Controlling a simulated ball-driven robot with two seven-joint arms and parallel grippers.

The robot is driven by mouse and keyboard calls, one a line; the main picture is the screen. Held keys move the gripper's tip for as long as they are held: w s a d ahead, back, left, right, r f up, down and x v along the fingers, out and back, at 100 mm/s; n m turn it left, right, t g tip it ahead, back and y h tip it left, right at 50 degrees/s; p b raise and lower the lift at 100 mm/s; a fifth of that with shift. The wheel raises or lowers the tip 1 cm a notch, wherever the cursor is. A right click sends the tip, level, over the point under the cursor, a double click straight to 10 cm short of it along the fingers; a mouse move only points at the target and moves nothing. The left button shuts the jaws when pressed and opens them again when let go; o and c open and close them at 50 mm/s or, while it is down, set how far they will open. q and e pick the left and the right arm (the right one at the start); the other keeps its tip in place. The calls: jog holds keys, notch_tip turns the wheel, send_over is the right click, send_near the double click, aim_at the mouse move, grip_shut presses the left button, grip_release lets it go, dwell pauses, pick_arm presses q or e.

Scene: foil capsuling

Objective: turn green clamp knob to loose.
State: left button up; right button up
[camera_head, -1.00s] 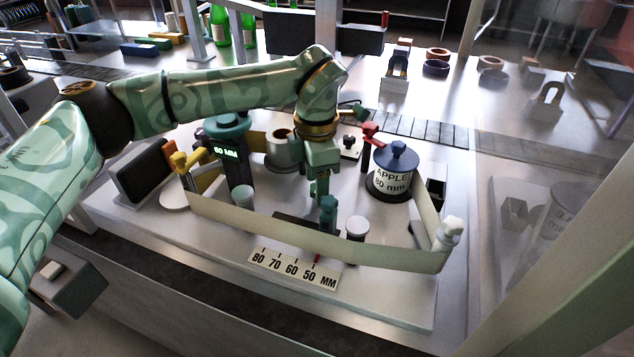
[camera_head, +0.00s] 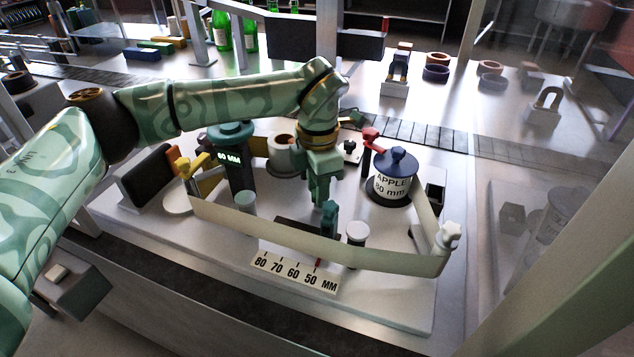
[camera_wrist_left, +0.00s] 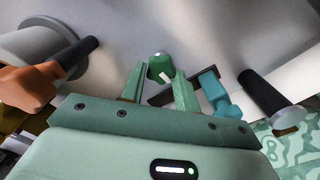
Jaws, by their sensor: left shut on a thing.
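The green clamp knob (camera_wrist_left: 160,66), with a white mark on it, sits between the two finger tips of my left gripper in the left wrist view. My left gripper (camera_head: 318,196) points down over the middle of the white board in the head view and is shut on this knob. The gripper's fingers also show in the left wrist view (camera_wrist_left: 160,80). In the head view the knob is hidden by the gripper. My right gripper is in neither view.
A teal clamp piece (camera_head: 329,214) stands close beside the gripper. A pale band (camera_head: 290,238) curves along the front, behind the scale plate (camera_head: 295,272). The blue-lidded APPLE 80 mm pot (camera_head: 394,182) stands to the right, and a teal-topped 60 MM post (camera_head: 232,150) to the left.

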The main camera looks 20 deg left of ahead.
pick_arm(q)
jog(key=n+p, duration=0.3)
jog(key=shift+r, duration=0.3)
jog(key=n+p, duration=0.3)
jog(key=n, duration=0.1)
jog(key=shift+d+n+p, duration=0.15)
jog(key=shift+n+p, duration=0.2)
jog(key=shift+n, duration=0.05)
jog(key=n+p, duration=0.3)
jog(key=n, duration=0.2)
jog(key=shift+d, duration=0.1)
jog(key=shift+f+n+p, duration=0.15)
jog(key=shift+n+p, duration=1.05)
jog(key=shift+n, duration=0.7)
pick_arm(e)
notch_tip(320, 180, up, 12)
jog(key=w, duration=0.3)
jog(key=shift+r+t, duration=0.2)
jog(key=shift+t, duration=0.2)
pick_arm(q)
jog(key=shift+w, duration=0.1)
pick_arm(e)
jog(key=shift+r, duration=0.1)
pick_arm(q)
jog(key=o, duration=1)
jog(key=shift+f, duration=0.1)
